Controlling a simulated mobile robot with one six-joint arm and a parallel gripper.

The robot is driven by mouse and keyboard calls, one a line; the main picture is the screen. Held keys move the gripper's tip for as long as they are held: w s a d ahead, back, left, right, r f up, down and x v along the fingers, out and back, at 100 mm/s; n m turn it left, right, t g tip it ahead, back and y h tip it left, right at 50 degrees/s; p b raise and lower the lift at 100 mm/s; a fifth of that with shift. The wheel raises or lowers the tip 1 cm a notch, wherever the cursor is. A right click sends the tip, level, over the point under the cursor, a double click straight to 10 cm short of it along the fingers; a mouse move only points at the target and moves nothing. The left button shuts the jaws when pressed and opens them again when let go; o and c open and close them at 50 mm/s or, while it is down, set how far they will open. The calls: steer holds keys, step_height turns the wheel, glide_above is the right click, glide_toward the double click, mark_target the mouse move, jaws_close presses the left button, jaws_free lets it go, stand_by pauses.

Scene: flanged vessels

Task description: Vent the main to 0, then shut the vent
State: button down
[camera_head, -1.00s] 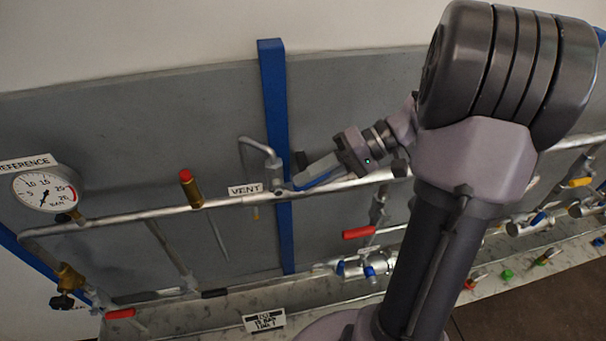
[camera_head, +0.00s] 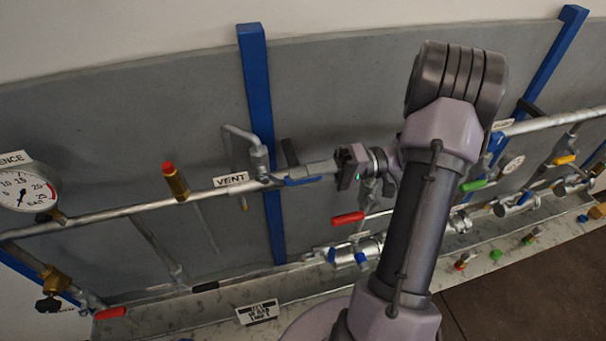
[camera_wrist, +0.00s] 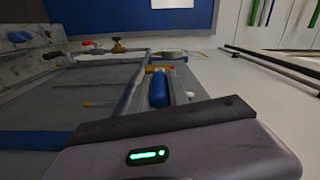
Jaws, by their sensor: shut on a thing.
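The vent valve has a blue lever (camera_head: 303,181) on the main pipe, just right of the VENT label (camera_head: 231,179). A grey bent outlet pipe (camera_head: 241,132) rises above it. The lever looks roughly in line with the main. My gripper (camera_head: 312,172) reaches in from the right and is shut on the lever, partly hiding it. In the wrist view the blue lever (camera_wrist: 159,88) shows just beyond my gripper's dark edge; the fingertips are hard to make out. The round white reference gauge (camera_head: 22,190) is at the far left, cut by the picture edge; its needle points downward.
A brass relief valve with a red cap (camera_head: 176,182) stands on the main left of the vent. A blue post (camera_head: 257,90) rises behind the vent. A lower pipe with blue-handled valves (camera_head: 361,256) runs along the bench.

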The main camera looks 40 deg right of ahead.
stand_by(0.3)
steer(key=c, duration=1.3)
jaws_free()
steer(key=shift+a, duration=0.1)
steer(key=shift+o, duration=0.2)
steer(key=v, duration=1.2)
steer(key=shift+p, duration=0.3)
